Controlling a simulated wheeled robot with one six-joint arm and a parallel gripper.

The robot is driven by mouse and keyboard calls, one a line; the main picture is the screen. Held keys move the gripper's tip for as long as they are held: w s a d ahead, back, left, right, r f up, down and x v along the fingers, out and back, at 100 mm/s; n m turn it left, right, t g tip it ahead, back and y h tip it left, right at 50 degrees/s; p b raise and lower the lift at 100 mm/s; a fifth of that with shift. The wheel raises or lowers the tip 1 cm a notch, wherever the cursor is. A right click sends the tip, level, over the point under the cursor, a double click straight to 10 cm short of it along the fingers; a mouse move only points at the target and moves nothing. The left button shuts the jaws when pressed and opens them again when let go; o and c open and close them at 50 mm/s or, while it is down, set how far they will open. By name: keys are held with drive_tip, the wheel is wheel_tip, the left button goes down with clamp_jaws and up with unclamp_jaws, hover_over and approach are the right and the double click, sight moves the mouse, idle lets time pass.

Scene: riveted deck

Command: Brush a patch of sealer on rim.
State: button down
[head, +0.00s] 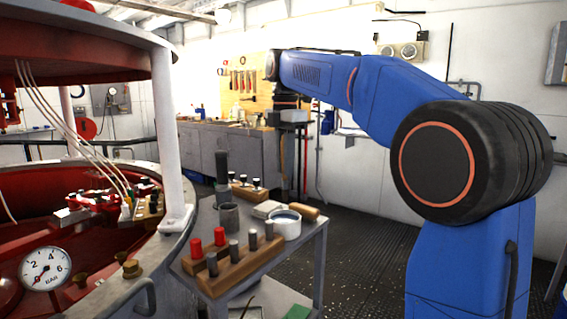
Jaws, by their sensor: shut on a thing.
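My gripper (292,194) hangs pointing down over the grey side table, its dark fingers small and hard to make out. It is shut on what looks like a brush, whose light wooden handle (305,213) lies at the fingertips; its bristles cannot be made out. A white pot (286,226) with dark contents, probably the sealer, stands on the table just in front of the handle. The wide grey rim (165,252) of the red-lined vessel curves through the left of the view, left of the table and apart from the gripper. No sealer patch can be made out on it.
The table also holds a wooden block (232,266) with red and grey pegs, a dark grey cup (229,216) and an upright dark cylinder (222,167). A white post (168,140), a pressure gauge (45,269) and brass fittings (131,268) crowd the rim.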

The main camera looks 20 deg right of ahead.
sight(285, 179)
drive_tip(key=shift+f, duration=2.85)
drive_tip(key=shift+f, duration=0.55)
drive_tip(key=shift+r, duration=3.55)
